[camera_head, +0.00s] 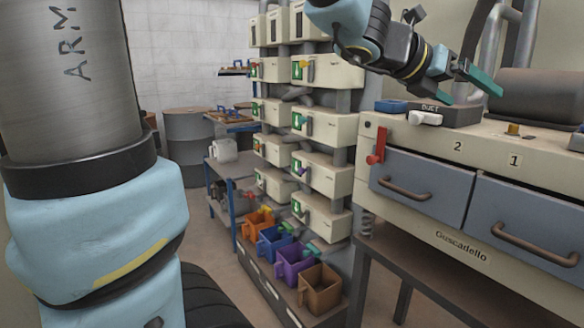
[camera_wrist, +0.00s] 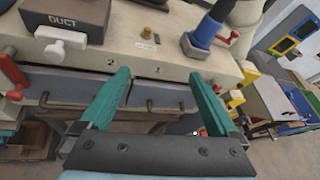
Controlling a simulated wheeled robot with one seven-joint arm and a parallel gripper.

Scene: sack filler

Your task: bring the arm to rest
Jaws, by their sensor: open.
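My gripper (camera_head: 470,86) is at the upper right of the head view, in the air near the top of the cream machine (camera_head: 484,139). Its two teal fingers stand wide apart with nothing between them. In the wrist view my gripper (camera_wrist: 155,100) shows the same open fingers, in front of the machine's drawer fronts. My arm comes down from the top of the head view, and its wrist is blue and black. A large grey and blue part of my arm, marked ARM, fills the left of the head view and hides what is behind it.
The machine bears a dark DUCT box (camera_head: 446,113) with a white handle, a red lever (camera_head: 376,146) and two grey drawers (camera_head: 422,187). A rack of cream boxes (camera_head: 318,124) stands mid-view, with coloured bins (camera_head: 321,288) below. A drum (camera_head: 189,135) is behind.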

